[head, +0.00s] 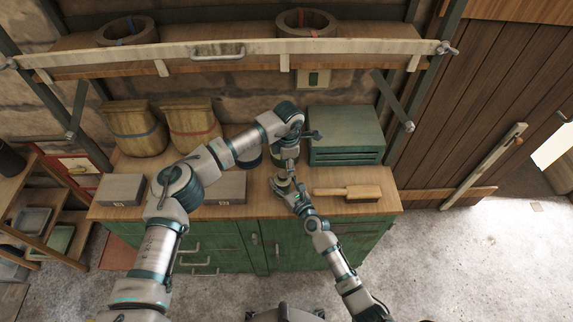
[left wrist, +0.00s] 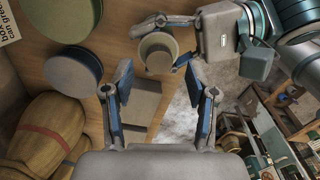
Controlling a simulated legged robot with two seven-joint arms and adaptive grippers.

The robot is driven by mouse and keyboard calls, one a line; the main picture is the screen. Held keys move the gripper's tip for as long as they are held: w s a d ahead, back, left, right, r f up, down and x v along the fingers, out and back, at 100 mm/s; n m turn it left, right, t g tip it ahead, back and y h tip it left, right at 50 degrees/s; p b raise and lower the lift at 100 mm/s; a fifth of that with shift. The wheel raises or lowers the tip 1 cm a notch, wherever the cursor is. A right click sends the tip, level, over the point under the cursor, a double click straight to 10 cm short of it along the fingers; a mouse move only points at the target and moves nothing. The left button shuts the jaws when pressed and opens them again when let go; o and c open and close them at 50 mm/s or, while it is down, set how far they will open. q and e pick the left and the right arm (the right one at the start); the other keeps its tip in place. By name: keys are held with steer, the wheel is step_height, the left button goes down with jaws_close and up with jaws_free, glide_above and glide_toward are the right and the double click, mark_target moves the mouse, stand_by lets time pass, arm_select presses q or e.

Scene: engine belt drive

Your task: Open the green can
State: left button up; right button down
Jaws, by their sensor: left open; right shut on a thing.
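My right gripper (head: 284,187) is shut on a small pale can (head: 283,181) at the front of the workbench. The left wrist view shows this can (left wrist: 158,52) from above, with a light rim and a round greyish face; I cannot tell whether that face is a lid or the inside. My left gripper (left wrist: 160,102) is open and empty, its fingers apart and pointing toward the pale can. A large round green top (left wrist: 62,18) and a blue-grey one (left wrist: 72,78) lie to the left in that view. In the head view my left arm partly hides this area.
A shelf with a pale front rail (head: 120,57) runs above. The floor at right is clear.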

mark_target(283, 174)
arm_select(q)
steer(key=m, duration=0.3)
steer(key=shift+a+r, duration=0.1)
steer(key=shift+r, duration=0.3)
steer(key=m, duration=0.2)
steer(key=r+m, duration=0.1)
steer(key=m, duration=0.2)
steer(key=shift+s+a, duration=0.1)
steer(key=shift+s, duration=0.05)
steer(key=m, duration=0.2)
steer(key=r+m, duration=0.1)
steer(key=m, duration=0.1)
steer(key=shift+a+m, duration=0.1)
steer(key=shift+m, duration=0.2)
steer(key=m, duration=0.3)
steer(key=shift+s+r, duration=0.1)
steer(key=shift+r, duration=0.15)
arm_select(e)
steer(key=shift+a, duration=0.1)
arm_select(q)
steer(key=f, duration=0.8)
steer(key=shift+w+a, duration=0.2)
steer(key=shift+a, duration=0.05)
arm_select(e)
steer(key=shift+f, duration=0.1)
